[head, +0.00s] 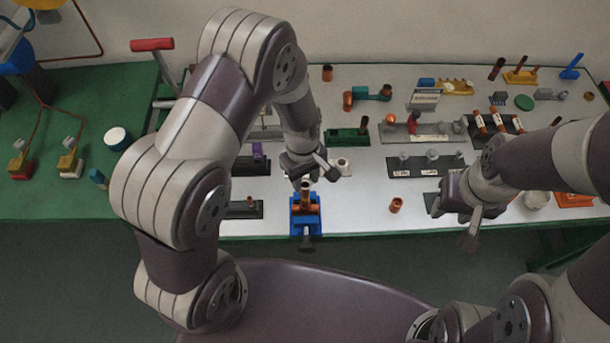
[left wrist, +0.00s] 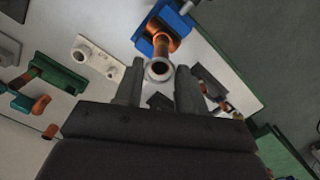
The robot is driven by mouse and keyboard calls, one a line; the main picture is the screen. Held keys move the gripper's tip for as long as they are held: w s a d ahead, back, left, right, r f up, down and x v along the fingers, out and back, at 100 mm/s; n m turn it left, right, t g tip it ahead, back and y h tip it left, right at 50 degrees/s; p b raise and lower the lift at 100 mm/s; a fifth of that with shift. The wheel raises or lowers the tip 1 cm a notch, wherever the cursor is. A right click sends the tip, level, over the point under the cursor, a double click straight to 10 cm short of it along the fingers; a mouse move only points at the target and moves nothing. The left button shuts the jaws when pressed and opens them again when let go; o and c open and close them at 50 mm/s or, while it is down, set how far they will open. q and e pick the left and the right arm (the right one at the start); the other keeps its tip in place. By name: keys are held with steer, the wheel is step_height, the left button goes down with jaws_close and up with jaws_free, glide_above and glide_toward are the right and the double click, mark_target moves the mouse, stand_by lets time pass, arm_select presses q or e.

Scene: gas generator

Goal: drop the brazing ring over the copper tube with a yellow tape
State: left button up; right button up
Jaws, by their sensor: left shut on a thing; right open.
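A copper tube (head: 305,196) stands upright in a blue holder (head: 297,226) at the table's front edge. My left gripper (head: 304,181) is directly above it, pointing down. In the left wrist view, a pale round ring (left wrist: 159,70) lies between my left fingertips, in line with the end of the copper tube (left wrist: 163,45). I take it as the brazing ring; whether it is around the tube or just above it cannot be told. I make out no yellow tape on this tube. My right gripper (head: 470,228) is open and empty near the front edge, right of the holder.
A short copper piece (head: 396,205) stands on the white table top (head: 350,215) between my arms. A white ring-shaped part (head: 342,165) is close to the right of my left gripper. Racks with several fittings fill the back. A green bench (head: 60,200) is at left.

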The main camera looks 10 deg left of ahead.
arm_select(q)
steer(key=shift+f+b, duration=0.35)
steer(key=shift+f, duration=0.35)
steer(key=o, duration=0.8)
step_height(320, 180, up, 13)
steer(key=b, duration=0.2)
steer(key=shift+w+a+f, duration=0.2)
steer(key=shift+w+a, duration=0.05)
steer(key=shift+a, duration=0.05)
